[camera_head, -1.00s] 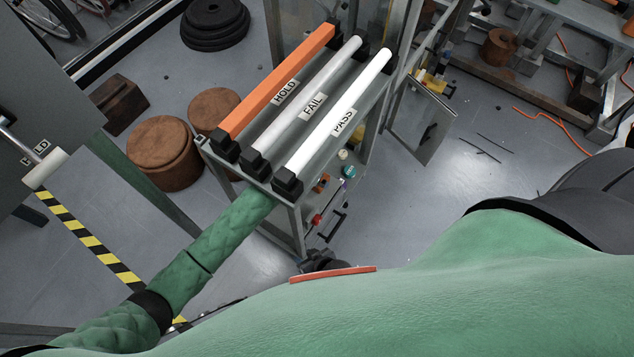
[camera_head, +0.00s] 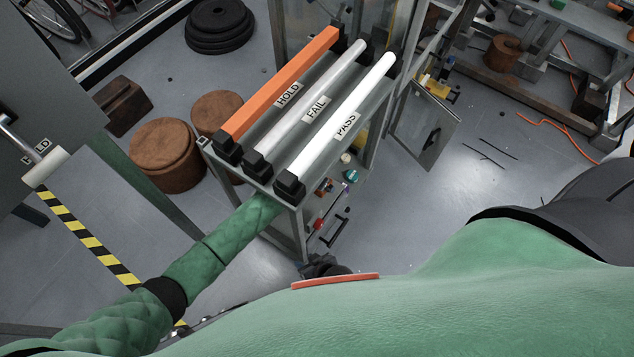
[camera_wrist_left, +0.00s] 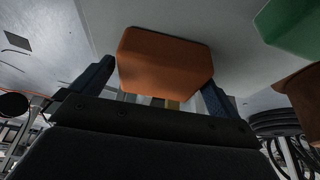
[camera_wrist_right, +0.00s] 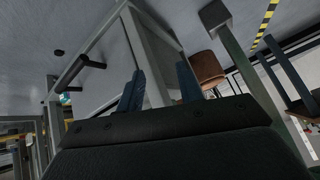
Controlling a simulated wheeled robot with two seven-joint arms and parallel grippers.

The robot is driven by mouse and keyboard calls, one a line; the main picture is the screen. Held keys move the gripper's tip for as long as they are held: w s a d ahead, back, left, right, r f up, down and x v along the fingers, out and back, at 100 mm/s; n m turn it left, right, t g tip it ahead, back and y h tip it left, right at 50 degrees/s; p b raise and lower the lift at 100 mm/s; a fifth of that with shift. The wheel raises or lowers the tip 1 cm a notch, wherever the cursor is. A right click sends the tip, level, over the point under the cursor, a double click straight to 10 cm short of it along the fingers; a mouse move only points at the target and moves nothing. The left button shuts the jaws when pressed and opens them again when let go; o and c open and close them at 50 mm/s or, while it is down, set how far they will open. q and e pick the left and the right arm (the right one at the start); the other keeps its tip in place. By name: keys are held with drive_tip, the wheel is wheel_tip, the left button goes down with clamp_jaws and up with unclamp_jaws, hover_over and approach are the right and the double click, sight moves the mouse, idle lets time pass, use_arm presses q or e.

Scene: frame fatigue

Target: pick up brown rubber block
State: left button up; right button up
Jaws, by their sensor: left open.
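A brown-orange block with cut corners (camera_wrist_left: 165,65), which looks like the brown rubber block, fills the middle of the left wrist view. My left gripper (camera_wrist_left: 158,78) is open, with one dark finger on each side of the block. I cannot tell whether the fingers touch it. In the head view my left arm runs behind the rack, which hides its gripper. My right gripper (camera_wrist_right: 160,80) has its fingers apart and nothing held, with a metal post beyond them. In the head view, a dark shape above my body's edge (camera_head: 322,266) seems to be it.
A metal rack (camera_head: 205,150) carries orange HOLD, grey FAIL and white PASS bars. Round brown stools (camera_head: 165,155) and a dark brown block-like piece (camera_head: 122,105) stand left of it. Black weights (camera_head: 218,25) lie behind. A metal panel (camera_head: 425,130) stands right, beside open floor.

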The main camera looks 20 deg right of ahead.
use_arm(q)
drive_tip(key=shift+c, duration=0.4)
drive_tip(key=c, duration=1)
drive_tip(key=shift+o, duration=0.2)
drive_tip(key=shift+r, duration=0.1)
